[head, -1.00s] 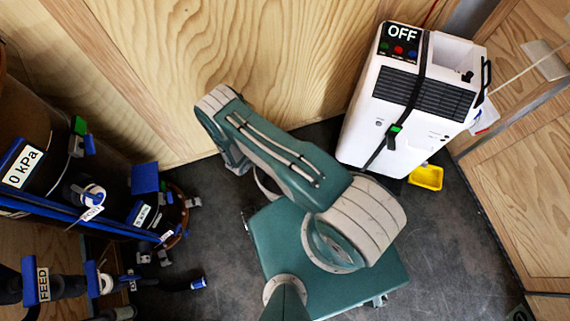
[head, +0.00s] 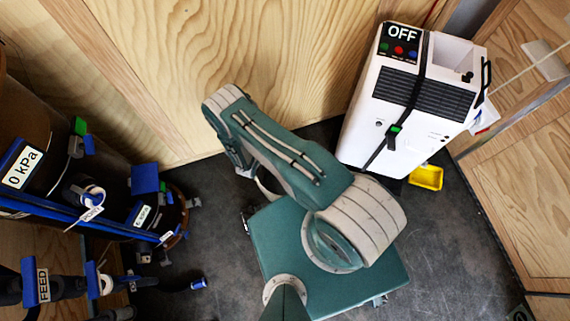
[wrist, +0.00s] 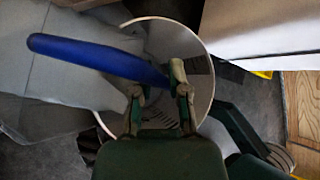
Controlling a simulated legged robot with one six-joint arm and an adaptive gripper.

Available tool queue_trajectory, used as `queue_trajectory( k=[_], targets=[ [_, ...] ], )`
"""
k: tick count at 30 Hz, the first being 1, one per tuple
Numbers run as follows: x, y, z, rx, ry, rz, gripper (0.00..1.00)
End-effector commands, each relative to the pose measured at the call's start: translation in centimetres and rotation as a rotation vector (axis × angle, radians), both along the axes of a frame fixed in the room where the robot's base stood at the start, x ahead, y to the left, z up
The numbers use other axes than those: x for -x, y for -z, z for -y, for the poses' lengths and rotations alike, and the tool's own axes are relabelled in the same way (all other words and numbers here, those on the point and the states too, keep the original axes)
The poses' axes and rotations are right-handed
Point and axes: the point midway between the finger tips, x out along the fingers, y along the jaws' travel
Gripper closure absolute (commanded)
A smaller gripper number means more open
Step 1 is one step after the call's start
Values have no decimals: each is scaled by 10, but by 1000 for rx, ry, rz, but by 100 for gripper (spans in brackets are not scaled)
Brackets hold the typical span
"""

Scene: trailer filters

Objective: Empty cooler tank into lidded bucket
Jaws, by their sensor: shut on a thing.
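The white cooler (head: 413,128) stands upright against the wood wall at the upper right in the head view, with an OFF panel on top and a black strap. A yellow tray (head: 427,177) lies at its foot. In the head view, my arm hides the gripper.
A large brown drum (head: 40,110) with a 0 kPa label, blue pipes and valves crowds the left. A hose with a blue end (head: 198,283) lies on the floor. Wood walls close in the back and right. Dark floor (head: 470,265) is free at the lower right.

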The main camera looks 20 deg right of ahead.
Motion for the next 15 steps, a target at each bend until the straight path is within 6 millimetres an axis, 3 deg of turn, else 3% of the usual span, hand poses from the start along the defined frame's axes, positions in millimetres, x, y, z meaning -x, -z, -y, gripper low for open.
queue_trajectory(
  k=[15],
  targets=[
    [2,4,0,-106,5,58,100]
  ],
)
